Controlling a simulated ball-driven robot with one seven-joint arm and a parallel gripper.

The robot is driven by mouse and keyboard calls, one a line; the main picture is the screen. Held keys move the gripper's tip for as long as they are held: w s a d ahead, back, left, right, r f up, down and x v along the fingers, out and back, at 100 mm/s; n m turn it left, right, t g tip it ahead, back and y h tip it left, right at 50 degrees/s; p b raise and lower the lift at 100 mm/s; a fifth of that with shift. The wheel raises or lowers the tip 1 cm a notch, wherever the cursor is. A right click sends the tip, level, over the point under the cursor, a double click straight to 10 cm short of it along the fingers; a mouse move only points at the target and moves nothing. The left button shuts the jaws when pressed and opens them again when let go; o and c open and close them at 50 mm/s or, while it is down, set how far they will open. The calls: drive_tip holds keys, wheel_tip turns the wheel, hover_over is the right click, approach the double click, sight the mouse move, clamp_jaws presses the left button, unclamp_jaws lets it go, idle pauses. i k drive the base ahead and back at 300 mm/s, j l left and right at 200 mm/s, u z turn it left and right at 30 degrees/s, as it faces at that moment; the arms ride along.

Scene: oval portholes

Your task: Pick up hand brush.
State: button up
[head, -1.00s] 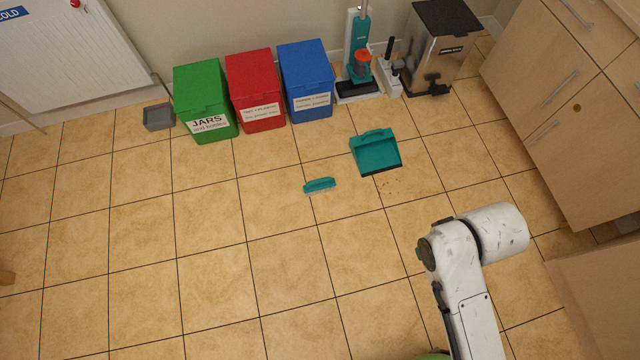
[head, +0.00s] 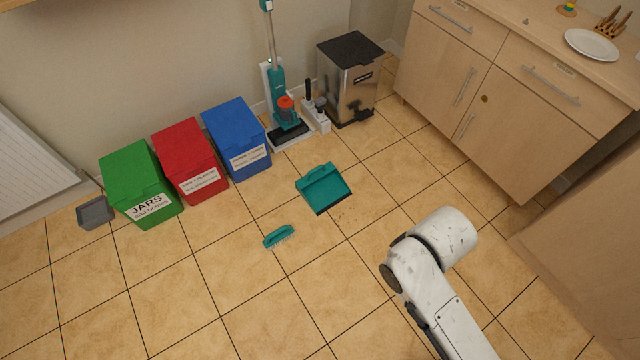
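The hand brush (head: 278,236) is small and teal with pale bristles. It lies on the tiled floor near the middle of the head view. A teal dustpan (head: 324,187) lies on the floor up and right of it, apart from it. My white arm shows at the lower right, to the right of the brush and well apart from it. My gripper is not in view.
Green (head: 141,184), red (head: 190,160) and blue (head: 236,138) bins stand along the wall. A teal upright vacuum (head: 278,95) and a metal bin (head: 349,80) stand further right. Wooden cabinets (head: 500,90) line the right. Floor around the brush is clear, with crumbs near the dustpan.

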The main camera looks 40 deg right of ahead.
sight(281, 235)
drive_tip(key=i+j+z, duration=0.2)
drive_tip(key=i+j, duration=0.15)
drive_tip(key=i+j+z, duration=0.15)
drive_tip(key=i+j, duration=0.2)
drive_tip(key=i+j+z, duration=0.2)
drive_tip(key=j, duration=0.25)
drive_tip(key=i+j+z, duration=0.2)
drive_tip(key=i+j, duration=0.15)
drive_tip(key=j, duration=0.15)
